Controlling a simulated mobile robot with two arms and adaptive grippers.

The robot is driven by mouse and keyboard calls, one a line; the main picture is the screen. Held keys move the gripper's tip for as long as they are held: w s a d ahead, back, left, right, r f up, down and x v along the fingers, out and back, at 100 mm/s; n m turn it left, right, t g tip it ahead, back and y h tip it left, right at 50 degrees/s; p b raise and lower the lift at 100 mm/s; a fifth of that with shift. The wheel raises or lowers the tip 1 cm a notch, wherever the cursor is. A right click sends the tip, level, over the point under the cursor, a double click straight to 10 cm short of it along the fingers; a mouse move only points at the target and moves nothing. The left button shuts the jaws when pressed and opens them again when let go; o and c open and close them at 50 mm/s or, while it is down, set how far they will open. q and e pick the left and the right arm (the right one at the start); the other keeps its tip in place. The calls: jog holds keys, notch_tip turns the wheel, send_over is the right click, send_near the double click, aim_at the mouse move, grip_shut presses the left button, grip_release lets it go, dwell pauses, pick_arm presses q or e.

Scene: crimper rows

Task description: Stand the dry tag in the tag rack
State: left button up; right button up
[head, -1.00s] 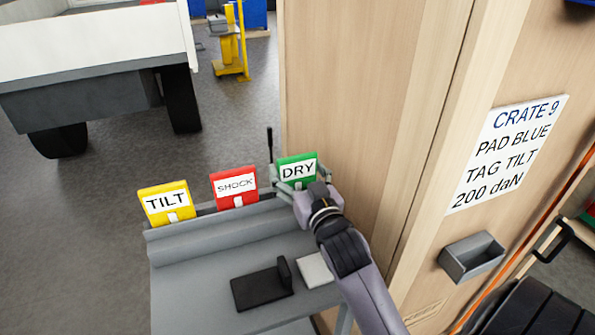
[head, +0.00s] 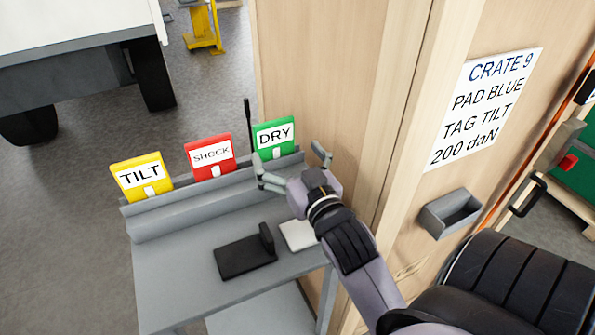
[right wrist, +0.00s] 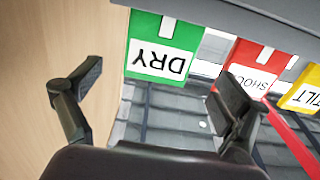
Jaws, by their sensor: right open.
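The green DRY tag (head: 273,137) stands upright in the tag rack (head: 200,213), at the right end of the row. The red SHOCK tag (head: 210,157) and the yellow TILT tag (head: 141,176) stand to its left in the same rack. My right gripper (head: 290,167) is open and empty, just in front of and to the right of the DRY tag, apart from it. In the right wrist view the DRY tag (right wrist: 164,45) shows upside down beyond the spread fingers (right wrist: 160,90). My left gripper is not in view.
A tall wooden crate (head: 340,90) with a label (head: 485,108) stands close on the right, with a small grey holder (head: 450,213) on it. A black stand (head: 243,260) and a white pad (head: 298,235) lie on the grey cart. A thin black rod (head: 248,125) rises behind the rack.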

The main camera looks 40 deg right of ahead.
jog(key=p+v, duration=0.3)
jog(key=v, duration=0.2)
jog(key=shift+s, duration=0.1)
dwell(0.7)
